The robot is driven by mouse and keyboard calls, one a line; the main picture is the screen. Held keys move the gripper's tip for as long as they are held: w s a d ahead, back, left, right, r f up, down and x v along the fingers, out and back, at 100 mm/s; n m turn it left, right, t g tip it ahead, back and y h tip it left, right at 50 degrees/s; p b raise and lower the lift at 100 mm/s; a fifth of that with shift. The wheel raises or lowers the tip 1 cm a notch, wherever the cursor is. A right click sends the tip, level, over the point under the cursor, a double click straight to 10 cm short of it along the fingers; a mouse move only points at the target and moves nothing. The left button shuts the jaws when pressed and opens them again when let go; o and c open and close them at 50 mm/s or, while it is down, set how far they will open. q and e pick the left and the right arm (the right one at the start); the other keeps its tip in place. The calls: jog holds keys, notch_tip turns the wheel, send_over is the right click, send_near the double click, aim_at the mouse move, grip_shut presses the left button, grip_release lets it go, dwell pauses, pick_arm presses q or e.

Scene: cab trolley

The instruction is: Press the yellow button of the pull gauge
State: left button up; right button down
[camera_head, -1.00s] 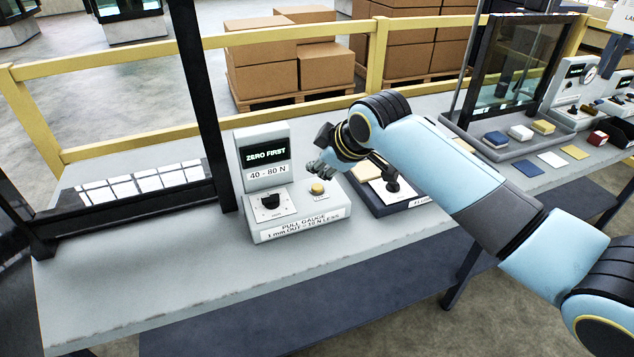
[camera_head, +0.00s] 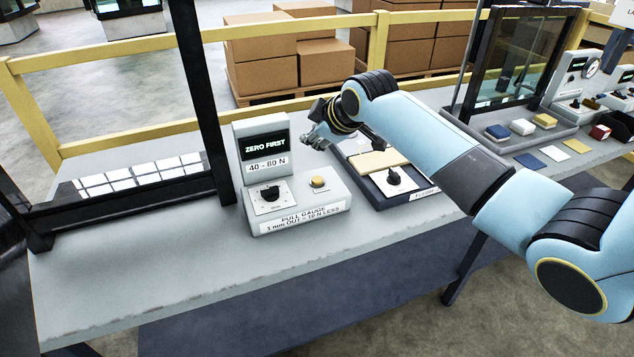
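The pull gauge (camera_head: 290,205) is a grey box on the bench with an upright display. My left gripper is not in view.
A dark tray (camera_head: 398,198) with a black knob and a tan block (camera_head: 379,161) is right of the gauge, partly under my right arm. A black post (camera_head: 208,110) stands left of the gauge. Coloured blocks and cards lie far right. The front bench top is clear.

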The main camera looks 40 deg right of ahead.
jog(key=b, duration=0.6)
send_over(314, 180)
notch_tip(314, 180, down, 6)
jog(key=shift+f, duration=0.8)
dwell(0.3)
jog(key=shift+f, duration=0.35)
jog(key=shift+f+b, duration=0.3)
jog(key=shift+f, duration=0.3)
dwell(0.6)
dwell(0.3)
jog(key=shift+r+p, duration=1)
jog(key=shift+p, duration=0.1)
